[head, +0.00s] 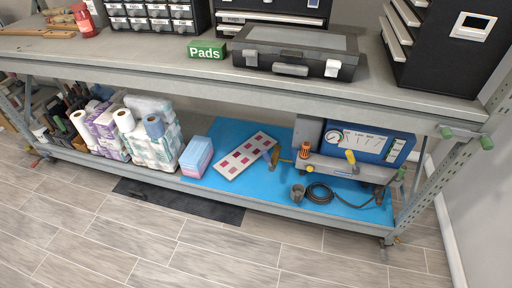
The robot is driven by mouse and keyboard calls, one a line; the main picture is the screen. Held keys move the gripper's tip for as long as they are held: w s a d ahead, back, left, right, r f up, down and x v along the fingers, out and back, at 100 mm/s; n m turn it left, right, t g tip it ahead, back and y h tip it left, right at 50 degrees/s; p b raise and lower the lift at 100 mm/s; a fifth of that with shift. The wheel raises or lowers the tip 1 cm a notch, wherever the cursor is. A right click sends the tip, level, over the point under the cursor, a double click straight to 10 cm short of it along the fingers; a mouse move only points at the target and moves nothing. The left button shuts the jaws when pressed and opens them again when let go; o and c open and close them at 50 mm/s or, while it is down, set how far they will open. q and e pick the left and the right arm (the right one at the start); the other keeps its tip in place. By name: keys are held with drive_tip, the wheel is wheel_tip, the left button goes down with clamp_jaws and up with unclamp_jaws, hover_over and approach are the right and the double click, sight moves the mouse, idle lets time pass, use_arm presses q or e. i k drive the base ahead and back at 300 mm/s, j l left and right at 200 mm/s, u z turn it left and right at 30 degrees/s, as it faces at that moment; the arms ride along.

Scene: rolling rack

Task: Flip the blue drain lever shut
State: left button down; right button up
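A blue unit (372,143) with a pressure gauge (334,137) on its front panel stands on the lower shelf at the right. A small brass-coloured fitting (284,161) projects from its lower left side. A small bluish piece (267,156) by the fitting may be the drain lever; it is too small to tell its shape or position for certain. An orange knob (305,151) and a yellow-handled part (350,157) are on the unit's front. Neither of my grippers is in view.
A blue mat (230,134) lies under a white card with pink squares (246,156), a dark cup (298,193) and a coiled black hose (322,192). The upper shelf (200,62) overhangs the unit. The floor in front is mostly clear.

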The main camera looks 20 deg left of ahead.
sight(272, 167)
drive_tip(key=i+j+z, duration=0.1)
drive_tip(key=i+j, duration=0.15)
drive_tip(key=i+j+z, duration=0.1)
drive_tip(key=i+j, duration=0.15)
drive_tip(key=j, duration=0.15)
drive_tip(key=i+j+z, duration=0.1)
drive_tip(key=i+j, duration=0.15)
drive_tip(key=i+j+z, duration=0.1)
drive_tip(key=i+j, duration=0.15)
drive_tip(key=j, duration=0.2)
drive_tip(key=i+j+z, duration=0.1)
drive_tip(key=j, duration=0.25)
drive_tip(key=i+j+z, duration=0.1)
drive_tip(key=i+j, duration=0.2)
drive_tip(key=j, duration=0.1)
